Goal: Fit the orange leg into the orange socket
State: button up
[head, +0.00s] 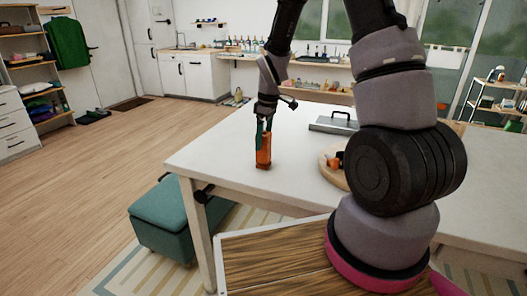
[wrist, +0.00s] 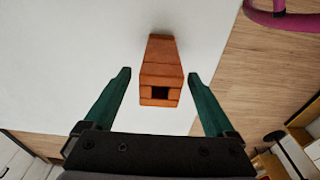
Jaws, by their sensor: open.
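An upright orange block piece (head: 263,153) stands on the white table near its left end. In the wrist view the same orange piece (wrist: 161,70) shows a dark square opening in its near face. I cannot tell whether it is the socket alone or also includes the leg. My gripper (head: 264,127) is above and around its upper part, pointing down. In the wrist view my gripper (wrist: 158,74) is open, with a green finger on each side and a gap between each finger and the piece.
A round wooden board (head: 327,174) with small orange and dark things is partly hidden behind my arm. A grey flat thing with a black handle (head: 333,125) lies farther back on the white table (head: 225,157). A teal ottoman (head: 170,222) stands by the table's left side.

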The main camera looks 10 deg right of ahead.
jog(key=shift+f, duration=0.1)
jog(key=shift+c, duration=0.3)
grip_shut()
